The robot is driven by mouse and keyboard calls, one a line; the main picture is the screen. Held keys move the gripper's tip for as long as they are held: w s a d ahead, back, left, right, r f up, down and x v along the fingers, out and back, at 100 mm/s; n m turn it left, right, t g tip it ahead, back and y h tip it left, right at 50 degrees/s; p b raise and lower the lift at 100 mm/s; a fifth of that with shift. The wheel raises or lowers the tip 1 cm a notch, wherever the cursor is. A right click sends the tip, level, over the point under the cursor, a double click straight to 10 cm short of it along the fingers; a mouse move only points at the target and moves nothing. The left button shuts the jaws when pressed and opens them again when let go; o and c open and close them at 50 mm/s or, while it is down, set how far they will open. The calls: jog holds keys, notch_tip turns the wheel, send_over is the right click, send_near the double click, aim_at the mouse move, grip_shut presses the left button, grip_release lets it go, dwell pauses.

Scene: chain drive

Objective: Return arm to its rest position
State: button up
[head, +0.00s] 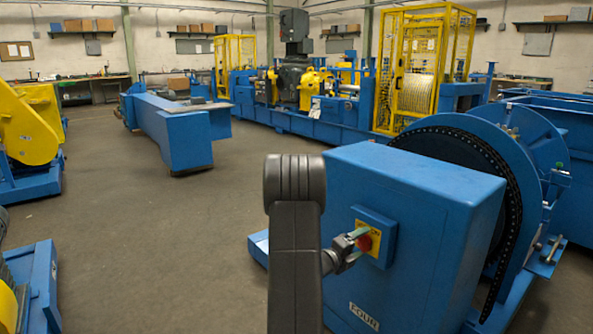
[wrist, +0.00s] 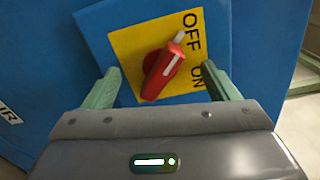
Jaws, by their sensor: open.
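My gripper (head: 354,240) is at the front of a blue machine housing (head: 420,200), at a switch box with a yellow plate (head: 375,228). In the wrist view my gripper (wrist: 166,88) is open, its two green fingers on either side of a red rotary switch (wrist: 163,72). The switch handle's white mark points toward the OFF lettering on the yellow plate (wrist: 135,48); the word ON is beside the right finger. I cannot tell whether a finger touches the handle. The red switch also shows in the head view (head: 363,243). My dark arm stands in front of the housing.
A large blue wheel with a black chain (head: 512,200) stands right of the housing. A blue bench (head: 185,135) and yellow guarded machinery (head: 415,70) stand behind. Blue and yellow machines (head: 28,130) line the left. The floor (head: 150,235) left of my arm is clear.

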jog(key=m, duration=0.4)
jog(key=shift+m+p, duration=0.6)
jog(key=shift+m, duration=0.8)
